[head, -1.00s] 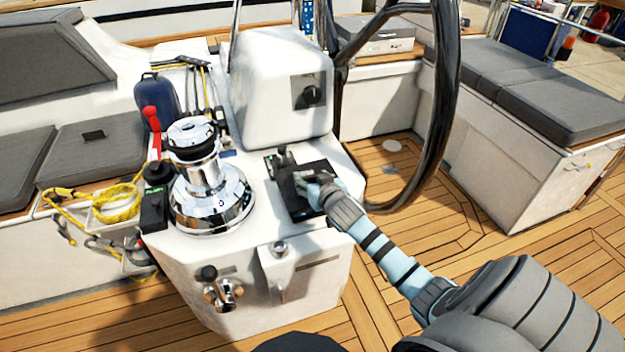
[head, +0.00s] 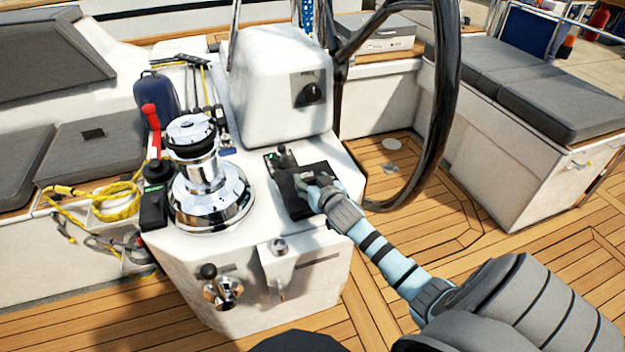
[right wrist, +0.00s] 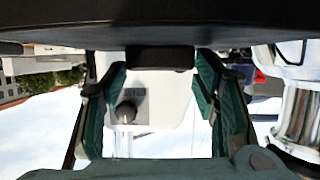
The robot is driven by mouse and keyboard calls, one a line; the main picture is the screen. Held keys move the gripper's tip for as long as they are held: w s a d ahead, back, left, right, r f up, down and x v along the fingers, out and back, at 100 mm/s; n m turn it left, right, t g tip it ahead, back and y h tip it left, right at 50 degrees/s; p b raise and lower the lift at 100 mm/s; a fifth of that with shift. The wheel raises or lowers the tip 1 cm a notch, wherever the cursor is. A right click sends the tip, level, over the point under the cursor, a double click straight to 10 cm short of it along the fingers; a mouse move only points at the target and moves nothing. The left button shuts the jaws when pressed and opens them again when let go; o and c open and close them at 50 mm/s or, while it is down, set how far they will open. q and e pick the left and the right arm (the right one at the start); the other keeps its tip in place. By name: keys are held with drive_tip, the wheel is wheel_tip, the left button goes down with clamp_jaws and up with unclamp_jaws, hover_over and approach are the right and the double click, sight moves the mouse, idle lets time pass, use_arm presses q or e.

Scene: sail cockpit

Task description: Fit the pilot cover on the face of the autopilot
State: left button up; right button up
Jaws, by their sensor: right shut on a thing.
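The pilot cover (head: 296,204) is a flat dark square piece low over the right part of the white console top. My right gripper (head: 316,183) is shut on it from above. In the right wrist view the cover (right wrist: 160,24) is a dark slab across the top, with a black grip (right wrist: 160,57) between the fingers. A small dark panel with a lever (head: 281,158) shows just behind the cover. The autopilot's face cannot be made out for sure; the cover hides the surface under it. I cannot tell whether the cover touches that surface. My left gripper is not in view.
A chrome winch (head: 208,190) stands left of the cover. A white pod (head: 280,100) with a dark knob panel (head: 310,90) rises behind it. The black steering wheel (head: 447,90) is close on the right. A red-handled tool (head: 152,125) and yellow rope (head: 122,205) lie left.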

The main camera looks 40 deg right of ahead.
drive_tip(key=shift+f, duration=0.15)
idle(0.3)
drive_tip(key=shift+f+b, duration=0.4)
drive_tip(key=shift+f, duration=0.15)
drive_tip(key=shift+f, duration=0.1)
drive_tip(key=shift+f, duration=0.4)
drive_tip(key=shift+f, duration=0.2)
idle(0.4)
idle(0.5)
